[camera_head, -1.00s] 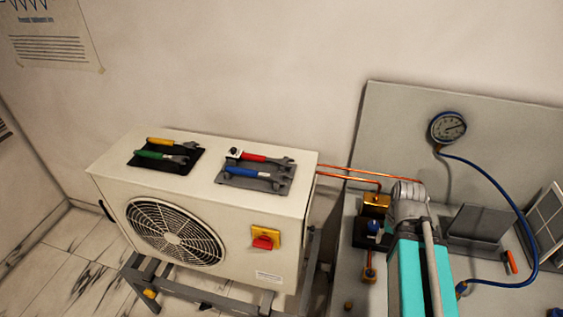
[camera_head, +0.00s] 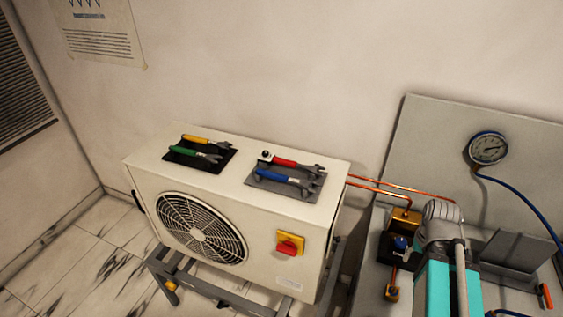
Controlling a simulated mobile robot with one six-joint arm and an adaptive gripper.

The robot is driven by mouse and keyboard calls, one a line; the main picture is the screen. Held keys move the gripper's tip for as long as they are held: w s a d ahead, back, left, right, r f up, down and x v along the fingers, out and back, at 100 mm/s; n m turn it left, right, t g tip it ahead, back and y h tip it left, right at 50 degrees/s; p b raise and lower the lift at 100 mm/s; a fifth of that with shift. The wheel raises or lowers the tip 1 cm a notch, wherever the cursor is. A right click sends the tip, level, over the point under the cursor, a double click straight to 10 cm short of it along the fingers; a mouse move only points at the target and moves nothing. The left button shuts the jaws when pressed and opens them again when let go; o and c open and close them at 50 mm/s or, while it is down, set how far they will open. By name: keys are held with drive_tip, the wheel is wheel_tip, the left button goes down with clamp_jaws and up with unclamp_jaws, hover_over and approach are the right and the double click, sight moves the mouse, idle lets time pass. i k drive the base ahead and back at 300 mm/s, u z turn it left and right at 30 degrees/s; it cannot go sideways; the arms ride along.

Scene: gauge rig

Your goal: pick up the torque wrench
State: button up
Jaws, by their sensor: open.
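Several wrenches lie on two dark mats on top of the white fan unit. A yellow-handled wrench (camera_head: 197,139) and a green-handled wrench (camera_head: 191,152) lie on the left black mat (camera_head: 177,160). A red-handled wrench (camera_head: 290,163), with a white and black round piece at its left end, and a blue-handled wrench (camera_head: 281,178) lie on the right grey mat (camera_head: 282,190). I cannot tell for certain which is the torque wrench. My teal and grey arm shows at the lower right, away from the wrenches; the gripper's fingers do not show.
The fan unit (camera_head: 255,240) stands on a grey metal frame, with a red and yellow switch (camera_head: 290,243) on its front. Copper pipes (camera_head: 390,189) run from it to a brass block (camera_head: 404,220) on the grey bench. A gauge (camera_head: 488,148) with a blue hose is mounted on the back panel.

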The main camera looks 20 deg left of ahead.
sight(272, 157)
drive_tip(key=u, duration=0.85)
drive_tip(key=k, duration=0.95)
drive_tip(key=z, duration=0.25)
drive_tip(key=i, duration=1)
drive_tip(key=u, duration=0.05)
